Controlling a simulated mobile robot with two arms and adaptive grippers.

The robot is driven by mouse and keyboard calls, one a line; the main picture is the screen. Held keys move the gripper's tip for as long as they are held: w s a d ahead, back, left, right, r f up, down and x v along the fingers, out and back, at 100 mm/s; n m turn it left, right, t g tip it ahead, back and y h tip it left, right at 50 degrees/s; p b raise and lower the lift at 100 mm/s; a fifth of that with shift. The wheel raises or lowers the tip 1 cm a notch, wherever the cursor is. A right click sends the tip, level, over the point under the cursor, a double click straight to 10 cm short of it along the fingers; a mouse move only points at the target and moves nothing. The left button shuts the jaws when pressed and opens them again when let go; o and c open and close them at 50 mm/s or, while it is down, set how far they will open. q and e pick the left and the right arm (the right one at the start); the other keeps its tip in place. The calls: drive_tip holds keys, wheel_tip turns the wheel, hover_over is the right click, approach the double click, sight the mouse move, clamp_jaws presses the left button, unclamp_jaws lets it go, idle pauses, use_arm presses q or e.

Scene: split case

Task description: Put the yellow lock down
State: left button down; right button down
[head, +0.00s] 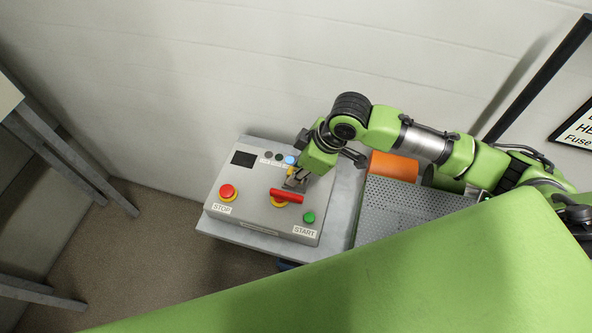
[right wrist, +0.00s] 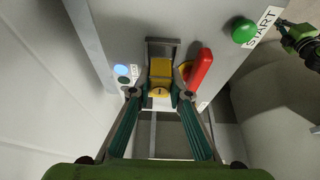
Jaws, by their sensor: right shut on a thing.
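The yellow lock (right wrist: 160,78) sits between the two fingers of my right gripper (right wrist: 160,98) in the right wrist view. The gripper is shut on it, close over the grey control box (head: 262,222). In the head view my right gripper (head: 297,182) is over the box's right half, beside the red switch handle (head: 287,196), and mostly covers the lock. The red handle (right wrist: 200,68) is just right of the lock in the right wrist view. I cannot tell whether the lock touches the box. My left gripper is not seen in the head view.
The box has a red STOP button (head: 228,191), a green START button (head: 309,217) and a blue light (head: 290,160). The wall is close behind.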

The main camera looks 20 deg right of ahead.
drive_tip(key=shift+f, duration=0.35)
drive_tip(key=shift+f, duration=0.1)
drive_tip(key=c, duration=1.9)
unclamp_jaws()
drive_tip(key=b+v, duration=0.1)
drive_tip(key=v, duration=1.1)
drive_tip(key=shift+s, duration=0.1)
